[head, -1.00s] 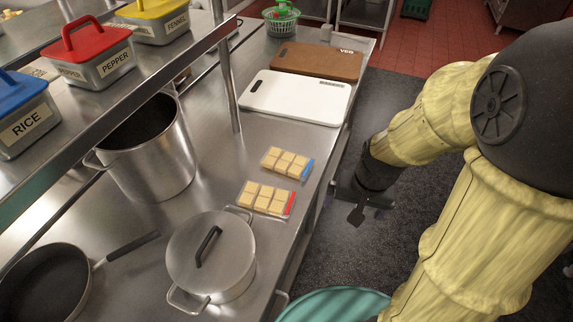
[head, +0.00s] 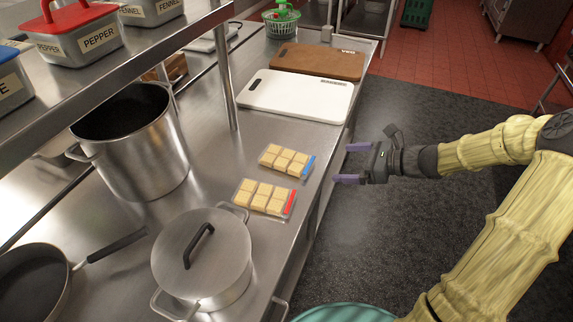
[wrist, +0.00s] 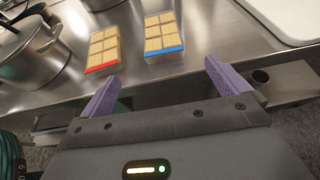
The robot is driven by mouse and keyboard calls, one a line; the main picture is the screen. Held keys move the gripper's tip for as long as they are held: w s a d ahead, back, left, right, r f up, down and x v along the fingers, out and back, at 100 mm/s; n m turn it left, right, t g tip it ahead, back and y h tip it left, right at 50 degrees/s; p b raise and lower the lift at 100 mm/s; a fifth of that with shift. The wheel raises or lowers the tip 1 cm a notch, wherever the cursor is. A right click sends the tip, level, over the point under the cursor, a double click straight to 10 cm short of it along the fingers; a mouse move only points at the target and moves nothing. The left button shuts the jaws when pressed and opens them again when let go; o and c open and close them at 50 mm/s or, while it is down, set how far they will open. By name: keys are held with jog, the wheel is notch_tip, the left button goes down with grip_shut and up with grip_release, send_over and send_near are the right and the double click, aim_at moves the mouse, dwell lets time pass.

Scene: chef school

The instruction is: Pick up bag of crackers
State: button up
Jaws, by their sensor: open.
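Two clear packs of square crackers lie flat on the steel counter. The red-edged pack (head: 264,198) is nearer the lidded pot, and the blue-edged pack (head: 287,159) is farther back. In the wrist view, the red-edged pack (wrist: 104,50) is at left and the blue-edged pack (wrist: 163,36) is right of it. My gripper (head: 349,164) is open and empty, off the counter's right edge, with its purple fingers pointing toward the packs. In the wrist view, both fingers of my gripper (wrist: 162,80) are spread apart, below the packs in the picture.
A lidded pot (head: 203,255) stands near the red-edged pack. A white cutting board (head: 296,96) and a brown one (head: 317,62) lie beyond the packs. A tall pot (head: 134,150) and a shelf (head: 130,85) with labelled containers are at left.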

jog(key=shift+w+d+r, duration=0.1)
jog(key=shift+w, duration=0.05)
send_near(295, 160)
jog(key=x, duration=0.5)
dwell(0.4)
jog(key=shift+x, duration=2.8)
jog(key=c, duration=1)
